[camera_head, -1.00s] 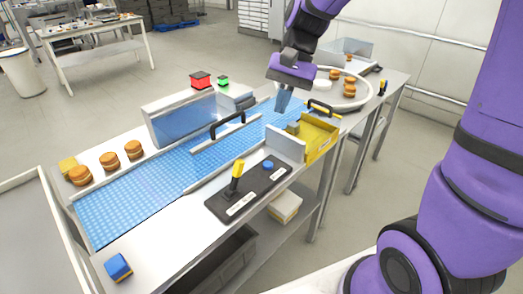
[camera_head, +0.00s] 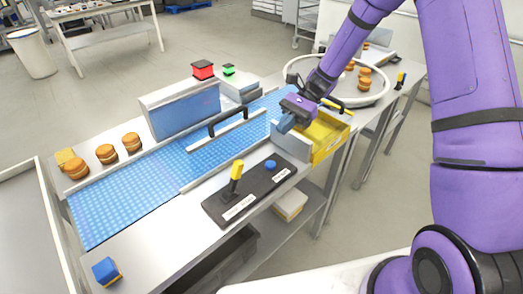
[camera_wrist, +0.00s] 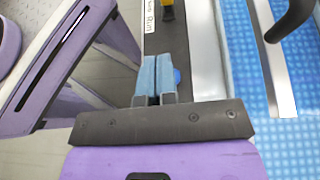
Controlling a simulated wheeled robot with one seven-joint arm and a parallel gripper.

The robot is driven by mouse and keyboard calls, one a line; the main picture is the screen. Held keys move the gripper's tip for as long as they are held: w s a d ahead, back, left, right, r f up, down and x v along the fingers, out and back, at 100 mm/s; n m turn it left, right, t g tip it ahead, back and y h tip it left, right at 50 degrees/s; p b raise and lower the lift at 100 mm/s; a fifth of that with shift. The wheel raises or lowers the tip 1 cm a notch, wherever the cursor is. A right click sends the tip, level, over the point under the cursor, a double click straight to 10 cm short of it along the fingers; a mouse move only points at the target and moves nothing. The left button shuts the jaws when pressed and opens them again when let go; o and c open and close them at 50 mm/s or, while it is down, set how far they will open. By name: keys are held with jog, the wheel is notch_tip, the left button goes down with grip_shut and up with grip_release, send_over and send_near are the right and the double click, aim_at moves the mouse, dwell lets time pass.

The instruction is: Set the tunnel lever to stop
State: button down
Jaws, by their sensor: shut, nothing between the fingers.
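A yellow-handled lever (camera_head: 237,170) stands nearly upright on a black panel (camera_head: 258,190) at the front of the conveyor. White labels lie beside it, too small to read surely, so I cannot confirm it is the tunnel lever. Its yellow part also shows at the top of the wrist view (camera_wrist: 167,9). A second yellow-topped lever (camera_head: 400,80) stands by the round table at the far right. My gripper (camera_head: 286,123) is shut and empty above the panel's right end.
A blue conveyor (camera_head: 130,200) runs behind the panel, with a clear-fronted tunnel box (camera_head: 185,113) and a black handle (camera_head: 228,121) over it. A yellow bin (camera_head: 327,137) and a grey upright plate (camera_head: 290,144) stand right of the panel.

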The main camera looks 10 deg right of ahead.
aim_at(243, 163)
jog(key=shift+w+d+f+m+y, duration=0.2)
jog(key=shift+w+f+m+y, duration=0.1)
jog(key=shift+f, duration=0.2)
jog(key=shift+w+d+f+m+y, duration=0.2)
jog(key=shift+w+f, duration=0.1)
jog(key=shift+f, duration=0.2)
jog(key=shift+a, duration=0.1)
jog(key=x, duration=0.9)
jog(key=shift+s, duration=0.15)
jog(key=s+a, duration=0.1)
jog(key=a+r, duration=0.1)
jog(key=shift+s+a, duration=0.35)
jog(key=shift+s, duration=0.05)
jog(key=shift+s+a+r, duration=0.2)
jog(key=shift+s+a, duration=0.1)
jog(key=shift+a, duration=0.2)
jog(key=shift+s+a+r+h, duration=0.15)
jog(key=shift+a+r+h, duration=0.1)
jog(key=shift+h, duration=0.05)
